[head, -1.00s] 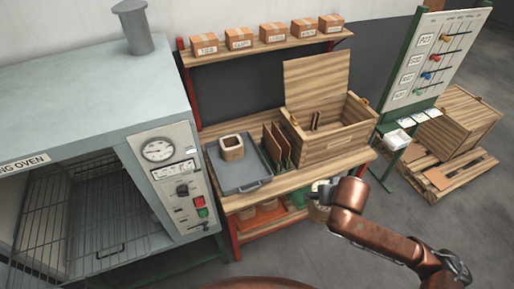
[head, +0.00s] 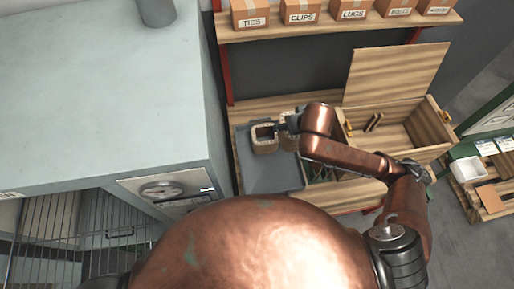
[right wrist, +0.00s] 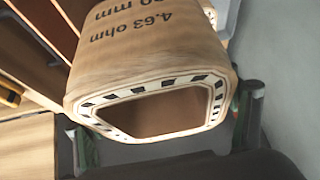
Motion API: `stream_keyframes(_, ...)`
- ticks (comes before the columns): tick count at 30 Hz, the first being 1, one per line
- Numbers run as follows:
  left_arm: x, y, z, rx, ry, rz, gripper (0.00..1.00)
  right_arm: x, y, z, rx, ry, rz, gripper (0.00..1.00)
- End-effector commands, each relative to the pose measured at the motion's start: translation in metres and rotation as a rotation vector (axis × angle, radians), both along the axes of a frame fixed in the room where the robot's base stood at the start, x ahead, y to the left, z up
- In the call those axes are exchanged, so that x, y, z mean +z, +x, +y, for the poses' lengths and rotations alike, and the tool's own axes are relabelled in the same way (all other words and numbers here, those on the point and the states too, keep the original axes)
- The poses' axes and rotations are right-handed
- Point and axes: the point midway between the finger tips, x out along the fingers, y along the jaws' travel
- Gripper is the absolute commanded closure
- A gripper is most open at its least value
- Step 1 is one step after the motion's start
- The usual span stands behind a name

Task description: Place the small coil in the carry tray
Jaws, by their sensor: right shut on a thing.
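The small coil (head: 289,142), a tan hollow block, is in my right gripper (head: 288,124), over the right part of the grey carry tray (head: 268,181). The right wrist view shows the small coil (right wrist: 150,52) large, with "4.63 ohm" printed on its side and its open end facing the camera. The right gripper's fingers (right wrist: 163,128) are on either side of it. I cannot tell whether the coil touches the tray floor. A second coil (head: 265,146) stands in the tray just to its left. My left gripper is not in view.
An open wooden crate (head: 412,135) stands right of the tray. Upright dividers (head: 322,168) between them are partly hidden by my arm. The grey oven (head: 100,100) is at the left. A shelf (head: 340,28) with small boxes hangs above. The tray's front is clear.

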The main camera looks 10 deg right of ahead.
Motion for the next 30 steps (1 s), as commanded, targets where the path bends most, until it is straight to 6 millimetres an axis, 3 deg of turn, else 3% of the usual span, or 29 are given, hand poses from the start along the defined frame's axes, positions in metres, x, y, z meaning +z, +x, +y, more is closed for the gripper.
stream_keyframes(9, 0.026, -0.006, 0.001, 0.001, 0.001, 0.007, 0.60, -0.074, -0.090, 0.088, 0.418, 0.009, 0.006, 0.66)
stream_keyframes(13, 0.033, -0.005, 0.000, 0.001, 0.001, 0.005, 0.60, -0.088, -0.129, 0.123, 0.574, 0.010, 0.001, 0.66)
stream_keyframes(18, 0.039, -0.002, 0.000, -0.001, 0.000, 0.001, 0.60, -0.095, -0.166, 0.152, 0.703, 0.007, -0.001, 0.66)
stream_keyframes(23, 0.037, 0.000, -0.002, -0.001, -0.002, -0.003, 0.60, -0.099, -0.175, 0.160, 0.749, 0.002, -0.005, 0.66)
stream_keyframes(30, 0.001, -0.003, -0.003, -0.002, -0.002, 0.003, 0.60, -0.123, -0.142, 0.142, 0.751, -0.003, -0.005, 0.66)
